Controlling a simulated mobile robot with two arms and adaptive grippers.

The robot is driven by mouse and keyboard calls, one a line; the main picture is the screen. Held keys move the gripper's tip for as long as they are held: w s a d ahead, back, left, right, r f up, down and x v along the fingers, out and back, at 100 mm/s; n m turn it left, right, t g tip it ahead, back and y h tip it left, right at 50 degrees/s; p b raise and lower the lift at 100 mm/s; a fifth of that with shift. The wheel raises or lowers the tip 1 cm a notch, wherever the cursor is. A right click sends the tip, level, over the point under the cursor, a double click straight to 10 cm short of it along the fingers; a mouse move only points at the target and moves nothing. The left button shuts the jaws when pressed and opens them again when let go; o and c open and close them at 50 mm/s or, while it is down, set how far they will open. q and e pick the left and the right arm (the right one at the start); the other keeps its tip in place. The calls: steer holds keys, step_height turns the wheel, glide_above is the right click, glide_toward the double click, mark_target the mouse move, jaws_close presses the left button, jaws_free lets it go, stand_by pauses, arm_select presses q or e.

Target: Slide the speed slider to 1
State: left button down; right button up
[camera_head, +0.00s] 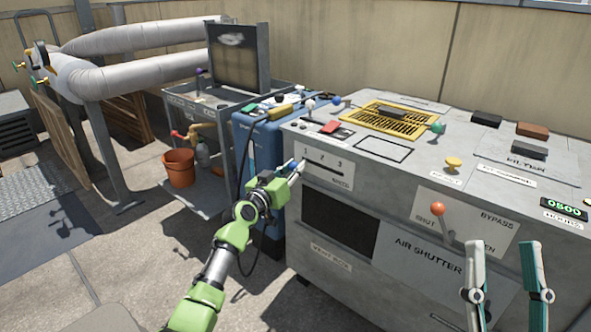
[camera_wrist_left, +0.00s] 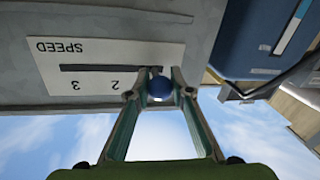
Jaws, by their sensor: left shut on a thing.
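The speed slider's plate (camera_head: 340,183) is on the upper left front of the grey cabinet, marked 1, 2, 3 from left to right. Its dark slot (camera_head: 325,168) runs beneath the numbers. My left gripper (camera_head: 294,168) is shut on the slider's blue knob (camera_wrist_left: 160,90). In the left wrist view the plate (camera_wrist_left: 105,66) appears upside down, with 2 and 3 readable. There the knob is at the slot's right end, past the 2; a finger hides the 1. My right gripper (camera_head: 504,246) is open and empty before the cabinet's lower right.
An orange-knobbed shutter lever (camera_head: 437,210) and several small blocks and knobs are on the cabinet (camera_head: 315,252). A blue unit (camera_head: 245,130) stands close left of the cabinet. An orange bucket (camera_head: 179,168) and a cart (camera_head: 200,190) are farther left.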

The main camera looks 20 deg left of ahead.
arm_select(q)
steer(key=shift+a+r, duration=0.15)
steer(key=shift+a, duration=0.1)
steer(key=c, duration=2.1)
jaws_free()
steer(key=o, duration=0.3)
steer(key=shift+s+f, duration=0.2)
steer(key=shift+s, duration=0.05)
steer(key=s, duration=0.3)
steer(key=s+a, duration=0.1)
steer(key=s, duration=0.7)
steer(key=shift+s+a, duration=0.15)
steer(key=shift+a, duration=0.25)
steer(key=shift+d, duration=0.1)
